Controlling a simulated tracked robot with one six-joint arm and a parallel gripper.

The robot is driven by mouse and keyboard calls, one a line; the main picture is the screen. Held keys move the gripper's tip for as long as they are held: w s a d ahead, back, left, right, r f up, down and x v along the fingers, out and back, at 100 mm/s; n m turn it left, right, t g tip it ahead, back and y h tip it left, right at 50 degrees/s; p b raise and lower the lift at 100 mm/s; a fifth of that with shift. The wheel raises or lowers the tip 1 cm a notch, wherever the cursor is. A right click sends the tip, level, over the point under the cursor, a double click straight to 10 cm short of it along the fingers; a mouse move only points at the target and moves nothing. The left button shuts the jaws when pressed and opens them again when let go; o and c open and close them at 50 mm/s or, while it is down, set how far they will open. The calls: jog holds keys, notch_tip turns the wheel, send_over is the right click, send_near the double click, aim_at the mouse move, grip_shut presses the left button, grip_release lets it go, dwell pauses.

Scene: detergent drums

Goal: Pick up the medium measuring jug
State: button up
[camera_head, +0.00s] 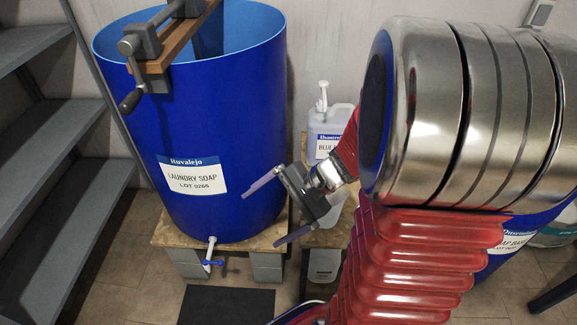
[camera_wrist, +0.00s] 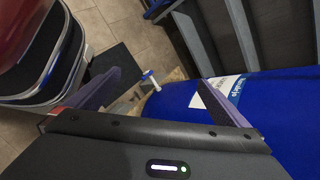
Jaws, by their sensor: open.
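My gripper (camera_head: 262,219) is open and empty, beside the lower right side of the big blue laundry soap drum (camera_head: 150,125). In the wrist view its two fingers (camera_wrist: 159,78) are spread, with the drum (camera_wrist: 270,110) at right and the white tap (camera_wrist: 152,80) beyond them. Behind my gripper, a pale translucent vessel (camera_head: 336,208) shows in part on a narrow wooden stand. A second pale vessel (camera_head: 323,265) sits lower in the stand. Either may be a measuring jug; I cannot tell which is medium. No jug shows in the wrist view.
The drum stands on a wooden board (camera_head: 172,238) over grey blocks, its blue-handled tap (camera_head: 211,262) at the front. A pump bottle (camera_head: 333,127) stands behind my arm. Grey shelves (camera_head: 75,200) line the left. A dark mat (camera_head: 226,305) lies on the floor. Another blue drum (camera_head: 500,262) is at right.

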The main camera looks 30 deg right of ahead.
jog(key=w+d+f+m+t, duration=0.2)
jog(key=d+f+m+t, duration=0.15)
jog(key=d+m, duration=0.3)
jog(key=m+t+h, duration=0.6)
jog(key=m+h, duration=0.2)
jog(key=m, duration=0.6)
send_near(338, 210)
jog(key=w, duration=0.3)
jog(key=shift+w+d+f+g, duration=0.1)
jog(key=shift+w+f+g, duration=0.05)
jog(key=shift+f+g, duration=0.25)
jog(key=shift+x, duration=4.3)
jog(key=shift+w, duration=0.15)
jog(key=shift+x, duration=2.55)
